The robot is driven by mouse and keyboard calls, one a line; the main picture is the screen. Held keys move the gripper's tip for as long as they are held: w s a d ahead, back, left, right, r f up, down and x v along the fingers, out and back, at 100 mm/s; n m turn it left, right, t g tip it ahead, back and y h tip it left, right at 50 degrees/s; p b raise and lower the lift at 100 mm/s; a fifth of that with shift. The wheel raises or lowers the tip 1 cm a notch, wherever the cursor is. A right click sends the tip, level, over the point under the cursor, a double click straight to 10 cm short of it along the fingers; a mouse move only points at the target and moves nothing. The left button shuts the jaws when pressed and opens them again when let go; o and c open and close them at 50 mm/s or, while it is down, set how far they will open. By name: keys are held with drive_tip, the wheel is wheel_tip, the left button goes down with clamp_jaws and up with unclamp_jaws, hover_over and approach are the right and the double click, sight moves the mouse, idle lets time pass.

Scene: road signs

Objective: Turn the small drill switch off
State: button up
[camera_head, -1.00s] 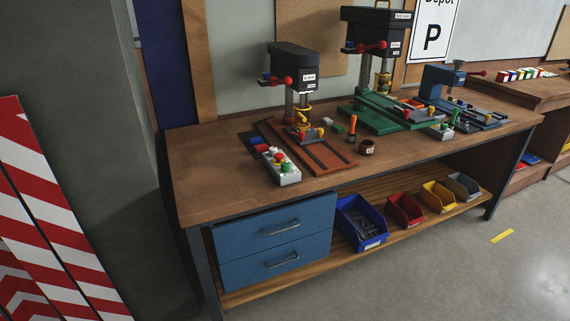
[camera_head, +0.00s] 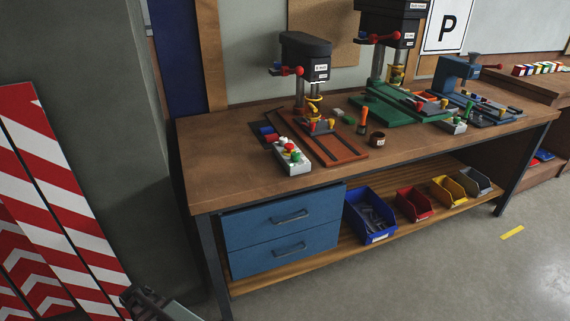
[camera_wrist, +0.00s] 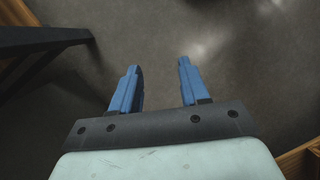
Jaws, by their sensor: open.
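The small drill (camera_head: 306,60) with a black head stands on the left part of the workbench, over an orange-brown base plate (camera_head: 338,149). A grey control box (camera_head: 289,157) with red, green and white knobs or buttons lies in front of it, near the bench's front edge. Which of its parts is the switch is too small to tell. In the wrist view my gripper (camera_wrist: 160,82) has two blue fingers spread apart with nothing between them, above the grey floor. In the head view only part of my arm shows at the bottom left, well away from the drill.
A larger drill (camera_head: 388,38) on a green base and a blue machine (camera_head: 455,76) stand further right on the bench (camera_head: 225,165). A cup (camera_head: 377,139) and an orange-handled tool (camera_head: 363,121) stand near the small drill. Blue drawers (camera_head: 283,229) and bins (camera_head: 372,222) are below. Striped boards (camera_head: 55,190) lean at left.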

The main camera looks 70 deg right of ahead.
drive_tip(key=w+d+r+n+t, duration=0.1)
drive_tip(key=w+d+r+n, duration=0.1)
drive_tip(key=w+d+r, duration=0.45)
drive_tip(key=w+d+r+n+t, duration=0.1)
drive_tip(key=w+d+r, duration=0.3)
drive_tip(key=d+r, duration=0.45)
drive_tip(key=d+r+n+h, duration=0.1)
drive_tip(key=d+r, duration=0.5)
drive_tip(key=r, duration=0.3)
drive_tip(key=s+d+r+n+t+h, duration=0.1)
drive_tip(key=d+r, duration=0.5)
drive_tip(key=r, duration=0.3)
drive_tip(key=d+r+n+h, duration=0.1)
drive_tip(key=d+r, duration=0.5)
drive_tip(key=r, duration=0.3)
drive_tip(key=shift+s+d, duration=0.25)
drive_tip(key=shift+d, duration=0.05)
drive_tip(key=s+d+r, duration=0.5)
drive_tip(key=d, duration=0.1)
drive_tip(key=n+g, duration=0.1)
drive_tip(key=g, duration=0.1)
approach(295, 153)
drive_tip(key=shift+h, duration=0.4)
drive_tip(key=x, duration=0.8)
drive_tip(key=shift+s+a+f, duration=0.15)
drive_tip(key=shift+a+f, duration=0.15)
drive_tip(key=shift+f, duration=0.15)
drive_tip(key=shift+c, duration=0.3)
